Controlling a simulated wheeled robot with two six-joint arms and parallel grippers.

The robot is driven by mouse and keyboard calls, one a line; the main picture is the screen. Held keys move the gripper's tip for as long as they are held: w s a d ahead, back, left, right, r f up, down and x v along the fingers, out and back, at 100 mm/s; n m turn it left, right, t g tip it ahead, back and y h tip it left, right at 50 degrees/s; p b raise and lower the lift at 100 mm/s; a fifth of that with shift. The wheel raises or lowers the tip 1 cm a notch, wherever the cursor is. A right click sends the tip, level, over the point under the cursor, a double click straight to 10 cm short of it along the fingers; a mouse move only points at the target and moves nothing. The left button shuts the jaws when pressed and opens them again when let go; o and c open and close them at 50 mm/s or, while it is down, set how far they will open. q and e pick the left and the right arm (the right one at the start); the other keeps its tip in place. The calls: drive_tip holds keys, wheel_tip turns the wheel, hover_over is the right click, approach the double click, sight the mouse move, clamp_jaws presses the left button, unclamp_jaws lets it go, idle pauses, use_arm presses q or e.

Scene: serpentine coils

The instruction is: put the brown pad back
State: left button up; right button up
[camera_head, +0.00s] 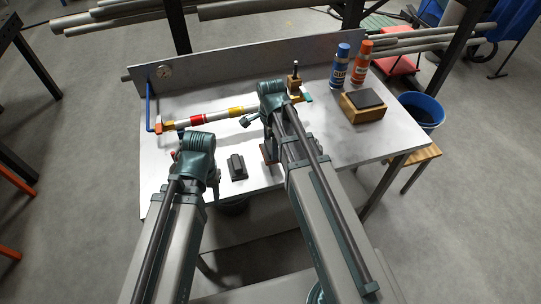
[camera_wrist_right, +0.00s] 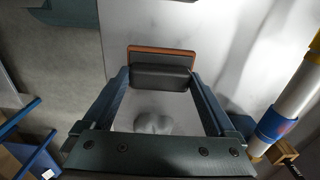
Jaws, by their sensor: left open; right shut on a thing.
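The brown pad (camera_wrist_right: 163,51) has an orange-brown base and a dark grip block. In the right wrist view, my right gripper (camera_wrist_right: 160,75) is shut on its dark block, one finger at each end. In the head view, the brown pad (camera_head: 267,153) shows only in part beside my right forearm, over the front of the table; I cannot tell whether it touches the tabletop. My left gripper (camera_head: 212,186) is open near the table's front left, with its fingers mostly hidden by its own wrist.
A dark block (camera_head: 237,167) lies between my arms. A pipe with red and yellow bands (camera_head: 215,117) crosses the table behind them. A wooden block with a dark top (camera_head: 363,107), a blue bottle (camera_head: 340,66) and an orange bottle (camera_head: 361,64) stand right. A blue bucket (camera_head: 421,111) is beyond.

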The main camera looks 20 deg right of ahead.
sight(270, 146)
drive_tip(key=shift+f, duration=0.1)
wheel_tip(270, 146, down, 4)
drive_tip(key=b, duration=0.3)
drive_tip(key=shift+r+b, duration=0.25)
drive_tip(key=shift+b, duration=0.1)
drive_tip(key=shift+f, duration=0.15)
drive_tip(key=o, duration=0.8)
drive_tip(key=shift+o, duration=0.2)
wheel_tip(270, 146, up, 12)
drive_tip(key=p, duration=1.2)
drive_tip(key=shift+r, duration=0.25)
